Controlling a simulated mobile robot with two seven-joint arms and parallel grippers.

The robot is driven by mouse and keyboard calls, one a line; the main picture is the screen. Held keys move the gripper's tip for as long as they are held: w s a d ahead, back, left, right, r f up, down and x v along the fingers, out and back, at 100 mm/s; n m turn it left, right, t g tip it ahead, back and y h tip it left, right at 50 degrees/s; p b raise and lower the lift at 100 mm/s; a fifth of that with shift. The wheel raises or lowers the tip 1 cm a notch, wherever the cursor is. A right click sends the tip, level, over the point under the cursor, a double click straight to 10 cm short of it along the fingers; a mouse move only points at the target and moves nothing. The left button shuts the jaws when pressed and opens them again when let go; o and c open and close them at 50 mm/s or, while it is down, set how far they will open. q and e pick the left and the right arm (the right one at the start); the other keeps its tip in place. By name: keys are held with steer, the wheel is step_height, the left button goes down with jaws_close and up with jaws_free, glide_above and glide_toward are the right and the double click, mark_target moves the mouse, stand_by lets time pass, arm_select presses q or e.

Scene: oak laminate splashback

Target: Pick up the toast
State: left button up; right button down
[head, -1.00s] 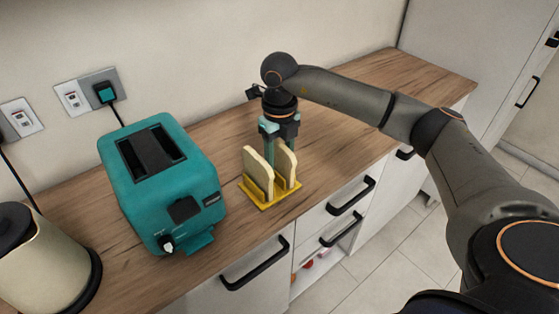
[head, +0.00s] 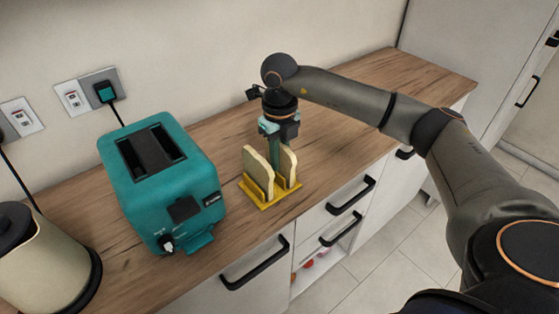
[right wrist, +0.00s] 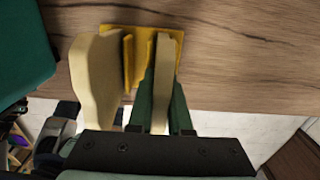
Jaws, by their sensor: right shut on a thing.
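Two pale slices of toast stand upright in a yellow rack (head: 270,203) on the counter. The left slice (head: 256,171) stands apart from my fingers. My right gripper (head: 276,152) points down over the rack and is shut on the right slice of toast (head: 290,164). In the right wrist view the green fingers (right wrist: 161,105) lie on both sides of that slice (right wrist: 162,70), and the other slice (right wrist: 95,75) is to their left. The slice's lower part is still within the rack (right wrist: 139,40). My left gripper is not in view.
A teal toaster (head: 162,190) with empty-looking dark slots stands left of the rack. A cream kettle (head: 42,262) is at the lower left. The wall with sockets (head: 92,92) is behind. Bare wooden counter (head: 400,85) lies to the right.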

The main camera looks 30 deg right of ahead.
mark_target(281, 145)
steer(key=shift+r, duration=0.1)
steer(key=shift+r, duration=0.25)
steer(key=r, duration=0.3)
steer(key=shift+s+r, duration=0.1)
steer(key=shift+s, duration=0.2)
steer(key=s+a+r, duration=0.2)
steer(key=s+r, duration=0.7)
steer(key=s, duration=0.4)
steer(key=shift+s+a, duration=0.15)
steer(key=shift+a, duration=0.05)
